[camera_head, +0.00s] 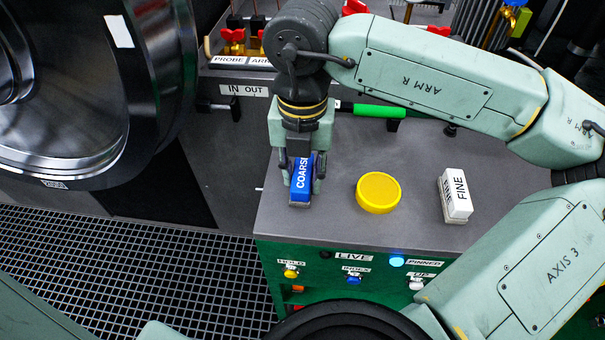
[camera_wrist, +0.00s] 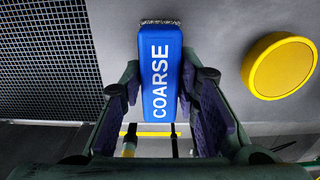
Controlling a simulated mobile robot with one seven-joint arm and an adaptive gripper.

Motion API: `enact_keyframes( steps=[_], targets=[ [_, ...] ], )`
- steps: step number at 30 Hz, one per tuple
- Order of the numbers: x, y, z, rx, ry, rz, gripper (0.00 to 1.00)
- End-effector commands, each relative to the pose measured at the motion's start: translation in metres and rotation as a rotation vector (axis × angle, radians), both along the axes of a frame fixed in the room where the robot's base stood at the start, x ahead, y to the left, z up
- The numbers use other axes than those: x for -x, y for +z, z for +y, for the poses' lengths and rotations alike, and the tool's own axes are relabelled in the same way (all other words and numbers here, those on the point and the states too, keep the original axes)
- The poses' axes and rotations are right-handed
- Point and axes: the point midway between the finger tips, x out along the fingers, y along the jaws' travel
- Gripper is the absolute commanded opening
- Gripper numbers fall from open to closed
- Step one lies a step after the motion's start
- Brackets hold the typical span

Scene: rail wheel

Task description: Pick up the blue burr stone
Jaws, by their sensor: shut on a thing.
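The blue burr stone (camera_head: 301,175) is a block marked COARSE, at the left front of the grey bench top (camera_head: 335,225). My gripper (camera_head: 303,180) points down over it with a finger on each side and is shut on it. In the wrist view the blue stone (camera_wrist: 160,75) lies between the dark finger pads of my gripper (camera_wrist: 160,100), with its rough grey end at the top. I cannot tell whether the stone touches the bench or is slightly above it.
A yellow round disc (camera_head: 379,192) and a white block marked FINE (camera_head: 455,195) are on the bench to the right. A green-handled tool (camera_head: 378,111) lies behind. A large dark metal wheel (camera_head: 150,80) stands at the left, above floor grating (camera_head: 130,265). Labelled buttons (camera_head: 353,278) line the bench front.

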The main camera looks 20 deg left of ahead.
Motion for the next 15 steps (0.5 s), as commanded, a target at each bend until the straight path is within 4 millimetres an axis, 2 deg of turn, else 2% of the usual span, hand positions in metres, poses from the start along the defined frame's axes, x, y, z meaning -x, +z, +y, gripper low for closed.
enact_keyframes(
  steps=[7,15],
  targets=[
    [0.003,0.028,0.002,0.001,0.001,-0.003,0.00],
    [0.066,0.032,0.028,0.002,0.006,-0.006,0.00]
  ],
)
